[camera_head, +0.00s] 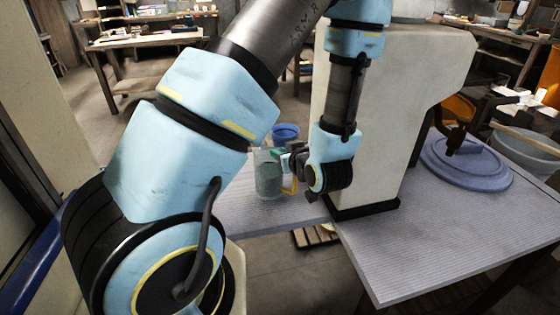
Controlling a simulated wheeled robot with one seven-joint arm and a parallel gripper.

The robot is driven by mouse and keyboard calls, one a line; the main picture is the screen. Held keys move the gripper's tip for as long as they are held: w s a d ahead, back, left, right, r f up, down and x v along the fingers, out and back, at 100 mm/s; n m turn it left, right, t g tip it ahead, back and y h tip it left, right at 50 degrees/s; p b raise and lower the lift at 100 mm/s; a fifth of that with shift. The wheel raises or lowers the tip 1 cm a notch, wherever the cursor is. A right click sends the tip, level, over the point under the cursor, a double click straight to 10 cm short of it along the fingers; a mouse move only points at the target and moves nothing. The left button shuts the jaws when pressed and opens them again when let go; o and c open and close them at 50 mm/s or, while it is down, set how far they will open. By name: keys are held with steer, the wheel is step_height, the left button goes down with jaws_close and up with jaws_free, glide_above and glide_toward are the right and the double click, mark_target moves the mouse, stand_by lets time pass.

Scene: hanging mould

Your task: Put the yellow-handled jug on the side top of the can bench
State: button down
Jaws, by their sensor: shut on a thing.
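The jug (268,178) is grey-green and see-through, with a yellow handle (291,187) on its right side. It is upright, left of the foot of the pale upright housing. My gripper (287,159) is at the jug's upper right side, above the handle, and is shut on the jug. The fingertips are small and partly hidden against it. The jug's base shows against the left grey ribbed top (240,214) of the bench; I cannot tell if it touches. My arm hides much of that top on the left.
The pale housing (400,110) stands close to the right of my gripper. The larger right bench top (440,235) bears a round blue-grey lid-like disc (466,163) at its back. A blue tub (285,132) is behind the jug. The right top's front is clear.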

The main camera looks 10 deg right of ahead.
steer(key=shift+f, duration=1.4)
steer(key=c, duration=0.8)
jaws_free()
steer(key=shift+c, duration=0.2)
